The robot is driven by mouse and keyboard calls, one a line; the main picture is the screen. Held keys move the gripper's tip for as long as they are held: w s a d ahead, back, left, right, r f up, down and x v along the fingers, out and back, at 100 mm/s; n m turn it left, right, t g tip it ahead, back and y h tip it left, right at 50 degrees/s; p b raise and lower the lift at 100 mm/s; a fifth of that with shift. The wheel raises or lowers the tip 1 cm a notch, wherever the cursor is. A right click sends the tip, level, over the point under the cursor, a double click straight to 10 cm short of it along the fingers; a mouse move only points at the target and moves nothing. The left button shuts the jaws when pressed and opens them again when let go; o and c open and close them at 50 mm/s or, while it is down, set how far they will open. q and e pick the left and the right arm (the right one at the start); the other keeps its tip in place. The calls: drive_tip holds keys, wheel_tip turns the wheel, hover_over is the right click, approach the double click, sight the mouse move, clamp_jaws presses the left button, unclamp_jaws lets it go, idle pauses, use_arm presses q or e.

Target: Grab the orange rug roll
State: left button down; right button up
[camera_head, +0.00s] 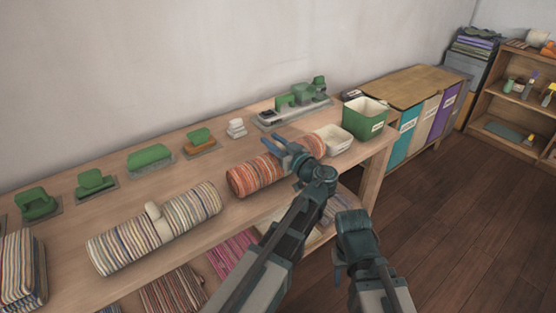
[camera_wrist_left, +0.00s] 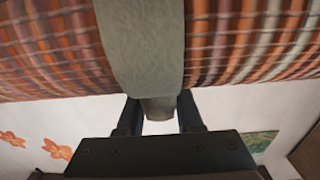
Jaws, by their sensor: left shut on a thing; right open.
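The orange striped rug roll (camera_head: 250,178) lies on the wooden workbench, its right part hidden by my left arm. In the left wrist view the roll (camera_wrist_left: 50,50) fills the top, with a grey-green band (camera_wrist_left: 148,45) around its middle and a small tab below it. My left gripper (camera_head: 283,150) is at the roll; its two dark fingers (camera_wrist_left: 159,108) close around the tab. Whether the roll is lifted cannot be told. My right gripper (camera_head: 345,262) is low in front of the bench, apart from the roll; its fingers are mostly hidden.
A cream striped roll (camera_head: 120,247) lies to the left on the bench (camera_head: 205,230). Small green tools line the back. Rugs lie below. The floor at right is clear.

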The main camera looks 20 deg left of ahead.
use_arm(q)
drive_tip(key=shift+r, duration=0.1)
wheel_tip(320, 180, up, 10)
drive_tip(key=p, duration=1)
